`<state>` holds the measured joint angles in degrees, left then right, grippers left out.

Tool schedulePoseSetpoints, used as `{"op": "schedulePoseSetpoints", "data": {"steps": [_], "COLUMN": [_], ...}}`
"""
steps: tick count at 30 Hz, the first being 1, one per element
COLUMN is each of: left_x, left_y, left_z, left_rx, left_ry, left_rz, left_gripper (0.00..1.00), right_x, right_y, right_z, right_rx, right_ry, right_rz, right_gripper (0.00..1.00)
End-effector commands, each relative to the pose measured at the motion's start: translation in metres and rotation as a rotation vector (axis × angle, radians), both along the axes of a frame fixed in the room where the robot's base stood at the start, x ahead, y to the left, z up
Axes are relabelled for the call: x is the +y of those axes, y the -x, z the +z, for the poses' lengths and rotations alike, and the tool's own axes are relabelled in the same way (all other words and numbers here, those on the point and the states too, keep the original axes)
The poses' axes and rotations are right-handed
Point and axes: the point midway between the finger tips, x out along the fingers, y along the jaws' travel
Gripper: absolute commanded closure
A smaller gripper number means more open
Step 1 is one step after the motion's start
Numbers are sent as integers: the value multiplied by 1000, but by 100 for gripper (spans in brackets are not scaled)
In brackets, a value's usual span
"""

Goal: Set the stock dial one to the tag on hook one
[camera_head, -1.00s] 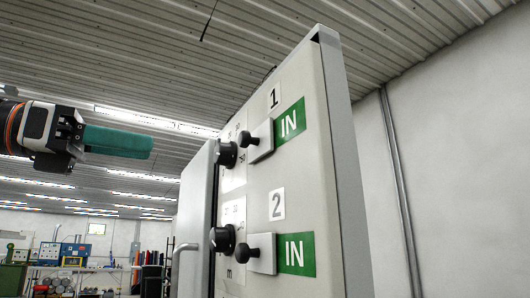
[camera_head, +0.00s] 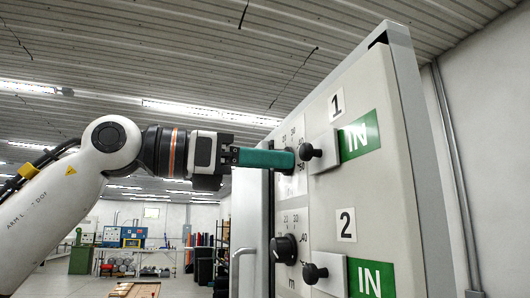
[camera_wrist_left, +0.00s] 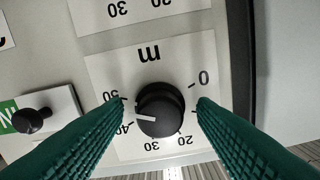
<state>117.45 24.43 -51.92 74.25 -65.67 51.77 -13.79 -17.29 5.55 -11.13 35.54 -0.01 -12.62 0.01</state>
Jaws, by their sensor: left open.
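My left gripper (camera_head: 290,160) is open, its green fingers reaching to the upper dial of the cabinet panel, by the plate marked 1. In the left wrist view, upside down, the black stock dial one (camera_wrist_left: 160,104) sits between the two fingertips, with a visible gap on each side. Its white pointer line points left, roughly between 40 and 50 on the printed scale (camera_wrist_left: 152,146). The 10 mark is hidden, probably behind a finger. No tag or hook is in view. My right gripper is not in view.
Beside dial one is a black knob (camera_head: 306,152) on a grey plate with a green IN sign (camera_head: 360,136). Below is dial two (camera_head: 284,248) with a similar knob (camera_head: 312,273). A cabinet door with a handle (camera_head: 240,262) stands at the left edge.

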Motion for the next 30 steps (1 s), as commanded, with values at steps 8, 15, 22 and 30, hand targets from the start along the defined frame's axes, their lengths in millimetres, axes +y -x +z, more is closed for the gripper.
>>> {"op": "schedulePoseSetpoints", "data": {"steps": [8,15,22,30], "left_x": [-1,-1,-1,-1], "left_y": [0,0,0,0], "left_z": [-1,-1,-1,-1], "left_rx": [0,0,14,132], "left_ry": [-1,-1,5,43], "left_rz": [-1,0,0,0], "left_gripper": [51,90,92,92], "right_x": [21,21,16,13], "right_y": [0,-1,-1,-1], "right_z": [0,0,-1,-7], "right_rx": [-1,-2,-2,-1], "right_ry": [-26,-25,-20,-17], "right_rz": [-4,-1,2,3], "right_gripper": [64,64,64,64]}}
